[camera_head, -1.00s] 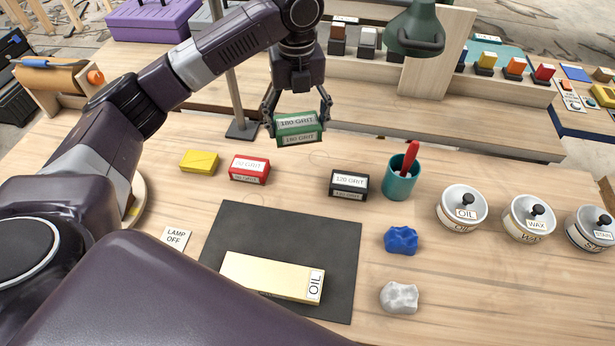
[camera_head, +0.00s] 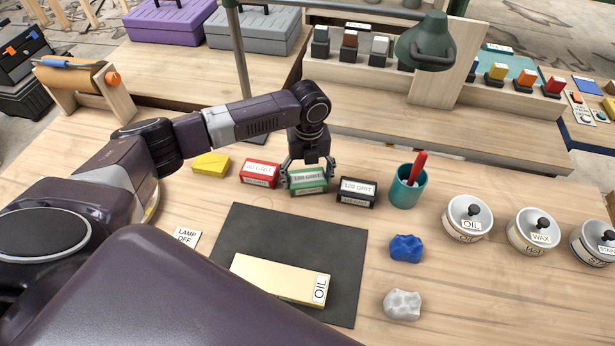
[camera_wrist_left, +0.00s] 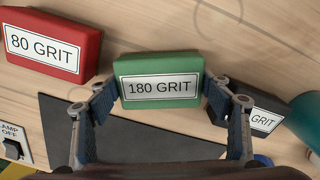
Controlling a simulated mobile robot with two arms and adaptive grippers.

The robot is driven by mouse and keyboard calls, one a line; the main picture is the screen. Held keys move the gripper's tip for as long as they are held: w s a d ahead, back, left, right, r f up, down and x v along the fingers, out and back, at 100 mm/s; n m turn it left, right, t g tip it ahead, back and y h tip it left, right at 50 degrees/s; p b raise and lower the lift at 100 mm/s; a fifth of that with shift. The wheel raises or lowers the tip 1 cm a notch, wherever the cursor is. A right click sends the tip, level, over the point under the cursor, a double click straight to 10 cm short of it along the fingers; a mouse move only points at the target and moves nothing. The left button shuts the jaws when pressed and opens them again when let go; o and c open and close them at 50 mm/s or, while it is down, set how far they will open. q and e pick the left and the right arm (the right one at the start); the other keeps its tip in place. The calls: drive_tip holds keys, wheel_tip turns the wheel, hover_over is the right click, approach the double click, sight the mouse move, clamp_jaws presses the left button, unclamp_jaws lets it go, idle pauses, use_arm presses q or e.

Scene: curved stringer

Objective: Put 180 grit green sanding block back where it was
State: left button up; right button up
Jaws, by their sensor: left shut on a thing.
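The green 180 grit sanding block (camera_head: 308,180) is between the fingers of my left gripper (camera_head: 307,172), which is shut on it. It sits in the row between the red 80 grit block (camera_head: 260,173) and the black block (camera_head: 356,192), at about table level; I cannot tell whether it touches the wood. In the left wrist view the green block (camera_wrist_left: 158,78) shows its label between the two finger pads of the gripper (camera_wrist_left: 165,125). The red block (camera_wrist_left: 55,42) is apart on the left, and the black block (camera_wrist_left: 250,110) is partly hidden behind a finger. My right gripper is not in view.
A yellow block (camera_head: 211,164) lies left of the row. A teal cup (camera_head: 407,190) with a red-handled tool stands to the right. A dark mat (camera_head: 238,222) with a wooden piece (camera_head: 275,279) lies in front. Blue (camera_head: 406,248) and grey lumps and several tins are on the right.

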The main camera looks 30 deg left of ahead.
sight(308, 178)
use_arm(q)
drive_tip(key=shift+f, duration=0.1)
drive_tip(key=o, duration=1.1)
wheel_tip(308, 178, up, 12)
drive_tip(key=b, duration=0.1)
drive_tip(key=shift+d, duration=0.1)
idle(0.3)
